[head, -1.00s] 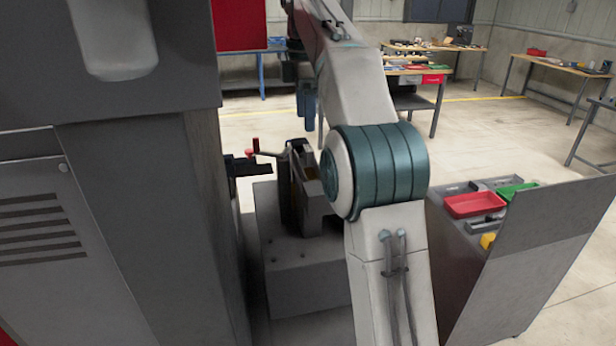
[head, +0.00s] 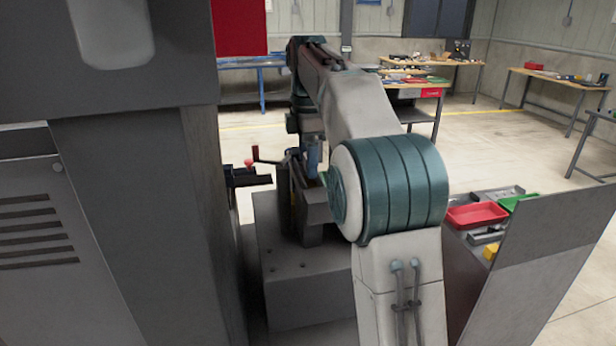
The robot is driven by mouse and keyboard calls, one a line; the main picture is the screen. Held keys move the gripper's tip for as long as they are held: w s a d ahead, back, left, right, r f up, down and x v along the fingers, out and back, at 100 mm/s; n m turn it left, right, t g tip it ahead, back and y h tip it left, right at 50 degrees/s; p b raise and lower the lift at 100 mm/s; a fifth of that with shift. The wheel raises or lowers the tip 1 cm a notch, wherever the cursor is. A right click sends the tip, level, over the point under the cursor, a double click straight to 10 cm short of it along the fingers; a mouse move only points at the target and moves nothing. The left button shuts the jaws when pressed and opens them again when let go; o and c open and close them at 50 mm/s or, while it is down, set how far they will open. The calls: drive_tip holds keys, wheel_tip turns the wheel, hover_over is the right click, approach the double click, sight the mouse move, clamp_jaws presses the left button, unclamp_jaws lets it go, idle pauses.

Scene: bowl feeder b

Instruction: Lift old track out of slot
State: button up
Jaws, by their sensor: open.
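My gripper (head: 313,160) has blue-grey fingers and points down, just above the dark upright fixture (head: 313,215) on the grey base block. It is open, and I see nothing held in it. The fixture has a narrow top opening, partly covered by my gripper and arm. I cannot clearly make out the old track in the slot. A dark bar (head: 250,178) sticks out left of the fixture, towards the machine. Whether it is a track I cannot tell.
A red-handled lever (head: 256,153) and a red knob (head: 249,164) stand close left of the gripper. A tall grey cabinet (head: 150,230) fills the left. At right, a red tray (head: 476,215) and other bins sit behind a grey panel (head: 550,235).

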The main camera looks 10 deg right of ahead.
drive_tip(key=shift+c, duration=0.3)
drive_tip(key=c, duration=1.1)
drive_tip(key=shift+c, duration=0.2)
